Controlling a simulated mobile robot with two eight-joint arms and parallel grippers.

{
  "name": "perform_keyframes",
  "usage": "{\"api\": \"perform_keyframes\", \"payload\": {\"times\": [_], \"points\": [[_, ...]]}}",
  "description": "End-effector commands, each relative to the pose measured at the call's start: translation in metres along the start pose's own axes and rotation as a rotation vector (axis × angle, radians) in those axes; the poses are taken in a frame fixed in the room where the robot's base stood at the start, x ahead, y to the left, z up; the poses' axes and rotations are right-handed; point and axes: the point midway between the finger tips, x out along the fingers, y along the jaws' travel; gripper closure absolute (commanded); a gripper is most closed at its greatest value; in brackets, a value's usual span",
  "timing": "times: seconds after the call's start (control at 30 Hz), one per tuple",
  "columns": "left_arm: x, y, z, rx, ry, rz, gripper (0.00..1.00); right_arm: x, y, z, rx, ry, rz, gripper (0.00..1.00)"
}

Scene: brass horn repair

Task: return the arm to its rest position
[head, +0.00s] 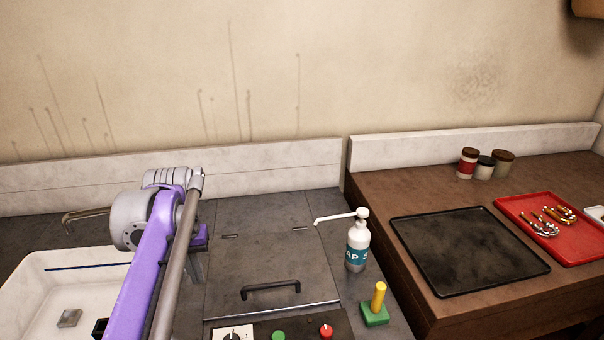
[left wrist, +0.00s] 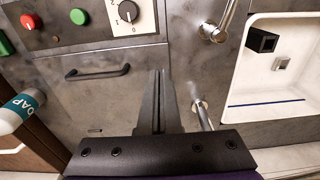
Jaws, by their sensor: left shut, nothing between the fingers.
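My left arm, purple and grey, comes in from the lower left of the head view. Its gripper (head: 198,272) is partly hidden behind the arm and points down beside the sink, left of the dark hatch. In the left wrist view the two dark fingers (left wrist: 158,76) are together with nothing between them, over the grey metal counter. My right gripper is in neither view.
A white sink (head: 40,262) lies left. The hatch (head: 265,250) has a dark handle. A soap bottle (head: 357,245) and a yellow peg on a green block (head: 375,315) stand right. A black tray (head: 465,250) and red tray (head: 512,206) lie on the brown worktop.

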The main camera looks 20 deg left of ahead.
Motion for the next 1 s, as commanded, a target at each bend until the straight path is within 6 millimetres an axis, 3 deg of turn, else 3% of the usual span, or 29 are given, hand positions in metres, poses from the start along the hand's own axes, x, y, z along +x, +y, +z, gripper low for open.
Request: {"api": "perform_keyframes", "payload": {"times": [0.13,0.27,0.5,0.7,0.83,1.0], "points": [[0.003,0.006,0.004,0.016,0.011,0.001,1.00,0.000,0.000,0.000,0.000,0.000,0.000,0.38],[0.021,0.035,0.028,0.100,0.068,0.008,1.00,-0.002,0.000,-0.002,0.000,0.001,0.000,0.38],[0.087,0.103,0.115,0.350,0.262,0.065,1.00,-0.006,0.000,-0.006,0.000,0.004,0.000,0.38],[0.131,0.127,0.171,0.492,0.381,0.123,1.00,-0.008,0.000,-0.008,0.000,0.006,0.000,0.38],[0.144,0.132,0.186,0.529,0.413,0.142,1.00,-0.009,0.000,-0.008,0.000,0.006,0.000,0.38],[0.146,0.132,0.188,0.534,0.420,0.146,1.00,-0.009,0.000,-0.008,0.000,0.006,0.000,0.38]]}}
